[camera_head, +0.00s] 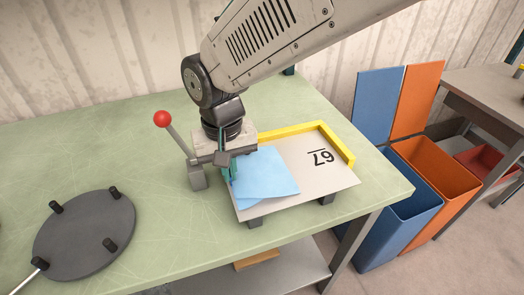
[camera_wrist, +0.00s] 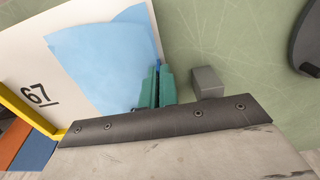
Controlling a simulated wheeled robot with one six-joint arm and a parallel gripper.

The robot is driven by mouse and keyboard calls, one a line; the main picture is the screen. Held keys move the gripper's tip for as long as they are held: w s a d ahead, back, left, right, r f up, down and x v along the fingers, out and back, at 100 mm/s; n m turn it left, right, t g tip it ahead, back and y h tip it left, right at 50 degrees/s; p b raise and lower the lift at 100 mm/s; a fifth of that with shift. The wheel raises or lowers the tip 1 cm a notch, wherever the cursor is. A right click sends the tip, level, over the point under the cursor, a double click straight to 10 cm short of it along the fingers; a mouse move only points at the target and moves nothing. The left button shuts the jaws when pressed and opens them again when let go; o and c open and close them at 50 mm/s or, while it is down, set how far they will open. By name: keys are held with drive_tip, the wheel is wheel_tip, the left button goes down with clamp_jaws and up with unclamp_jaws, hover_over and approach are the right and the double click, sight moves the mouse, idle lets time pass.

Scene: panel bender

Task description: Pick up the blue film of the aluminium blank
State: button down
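The aluminium blank (camera_head: 325,178) is a pale flat plate marked "67", resting raised on dark blocks; it also shows in the wrist view (camera_wrist: 52,68). The blue film (camera_head: 265,175) covers its left part and looks slightly creased and raised. In the wrist view the film (camera_wrist: 105,62) reaches my fingers. My gripper (camera_head: 230,170) points down at the film's left edge. Its teal fingers (camera_wrist: 157,85) are close together, with a thin blue strip between them, so they look shut on the film's edge. The fingertips are partly hidden in the head view.
A yellow corner stop (camera_head: 325,135) borders the blank's back and right. A red-knobbed lever (camera_head: 178,135) on a grey block stands just left of my gripper. A dark round plate with pegs (camera_head: 85,238) lies at left. Blue (camera_head: 395,235) and orange (camera_head: 440,185) bins stand right of the table.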

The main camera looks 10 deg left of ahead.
drive_tip(key=shift+r, duration=0.6)
wheel_tip(320, 180, up, 2)
drive_tip(key=shift+r, duration=0.15)
drive_tip(key=s+d+r, duration=0.2)
drive_tip(key=s+d, duration=0.8)
drive_tip(key=s, duration=0.3)
drive_tip(key=shift+w+a+r, duration=0.1)
drive_tip(key=shift+w+r, duration=0.15)
drive_tip(key=shift+r, duration=0.45)
drive_tip(key=shift+w+d+r, duration=0.1)
drive_tip(key=shift+w+r, duration=0.2)
drive_tip(key=shift+r, duration=0.4)
drive_tip(key=shift+w+a+r, duration=0.1)
drive_tip(key=shift+w+r, duration=0.15)
drive_tip(key=shift+r, duration=0.6)
